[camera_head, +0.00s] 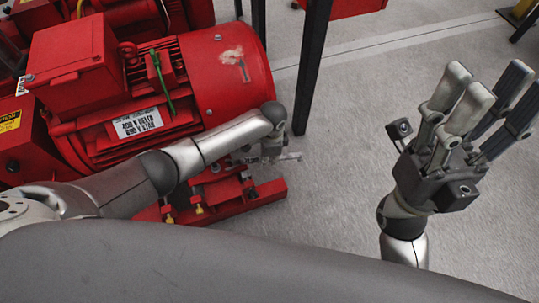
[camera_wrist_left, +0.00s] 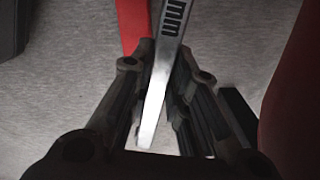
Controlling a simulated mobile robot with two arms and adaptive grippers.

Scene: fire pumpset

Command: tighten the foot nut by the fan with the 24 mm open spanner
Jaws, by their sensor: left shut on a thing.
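My left gripper (camera_head: 274,150) is low beside the fan end of the red motor (camera_head: 190,85), at its foot. It is shut on the steel spanner. In the left wrist view the spanner (camera_wrist_left: 166,70) runs between the fingers (camera_wrist_left: 158,110), and "mm" can be read on its shank. In the head view only a little of the spanner (camera_head: 290,157) shows beside the gripper. The foot nut by the fan cannot be made out; the arm and gripper cover much of that area. My right gripper (camera_head: 487,100) is raised at the right, open and empty.
The red base rail (camera_head: 265,190) with brass-coloured bolts lies below the motor. A dark upright post (camera_head: 312,65) stands just right of the motor's fan end. Grey floor (camera_head: 340,190) is clear between my two grippers.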

